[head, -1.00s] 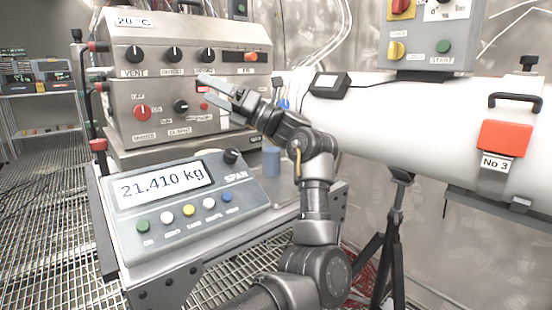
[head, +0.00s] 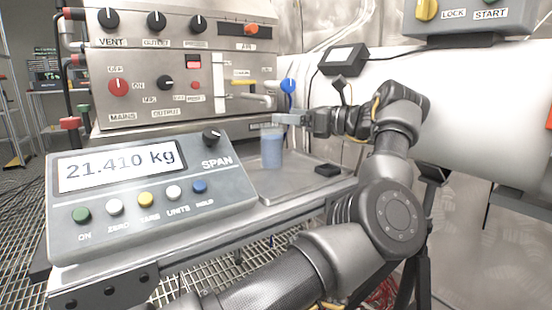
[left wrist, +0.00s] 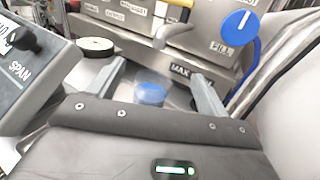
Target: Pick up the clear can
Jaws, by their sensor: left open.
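The clear can (head: 271,150), see-through with blue contents, stands upright on the steel scale tray (head: 300,180). My left gripper (head: 280,119) is level with the can's top, just above and to its right, with jaws pointing left. In the left wrist view the can (left wrist: 150,94) appears between the two open fingers of the left gripper (left wrist: 160,76), beyond the palm. The jaws hold nothing. I cannot tell whether a finger touches the can. My right gripper is not in view.
The scale display (head: 150,190) reads 21.410 kg, left of the tray. A steel control box (head: 180,70) with knobs stands behind. A blue valve knob (head: 288,86) and spout are close behind the can. A white tube (head: 460,110) fills the right. A small black object (head: 328,170) lies on the tray.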

